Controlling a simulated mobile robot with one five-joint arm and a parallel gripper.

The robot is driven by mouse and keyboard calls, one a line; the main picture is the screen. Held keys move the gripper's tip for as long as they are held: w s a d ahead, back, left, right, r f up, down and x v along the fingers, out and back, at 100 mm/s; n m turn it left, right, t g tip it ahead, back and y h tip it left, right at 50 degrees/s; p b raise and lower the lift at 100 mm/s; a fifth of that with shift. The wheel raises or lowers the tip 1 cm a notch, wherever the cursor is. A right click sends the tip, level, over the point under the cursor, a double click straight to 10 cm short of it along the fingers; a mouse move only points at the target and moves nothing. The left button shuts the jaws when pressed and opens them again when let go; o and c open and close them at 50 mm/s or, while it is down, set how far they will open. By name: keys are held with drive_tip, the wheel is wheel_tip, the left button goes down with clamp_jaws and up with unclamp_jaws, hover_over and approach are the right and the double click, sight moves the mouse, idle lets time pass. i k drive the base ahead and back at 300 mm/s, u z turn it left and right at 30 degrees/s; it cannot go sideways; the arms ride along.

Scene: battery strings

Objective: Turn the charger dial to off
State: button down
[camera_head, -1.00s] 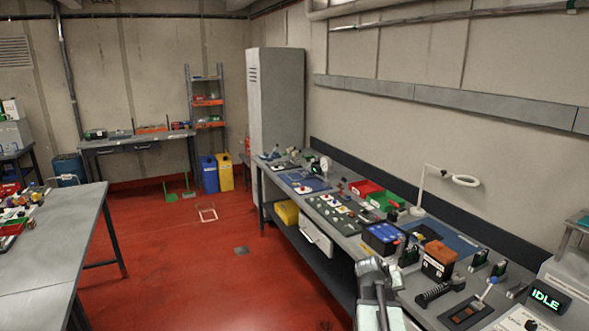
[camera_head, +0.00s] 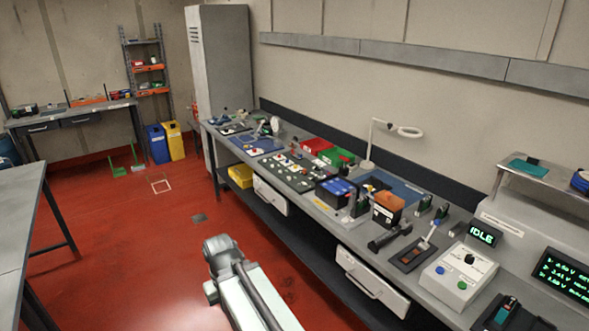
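A white control box (camera_head: 457,273) sits on the long bench at the right. A small display (camera_head: 482,234) behind the box reads IDLE in green. Part of my arm reaches up from the bottom of the picture, left of the bench and well apart from the box. No gripper fingers can be made out.
The bench (camera_head: 317,216) carries a blue-topped battery (camera_head: 336,193), an orange-topped block (camera_head: 388,207) and a lever unit (camera_head: 411,254). A larger green readout (camera_head: 564,277) stands at the far right. A drawer (camera_head: 372,283) is under the bench. Red floor (camera_head: 150,240) is clear at the left.

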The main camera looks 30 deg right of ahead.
sight(469, 259)
drive_tip(key=z, duration=2.45)
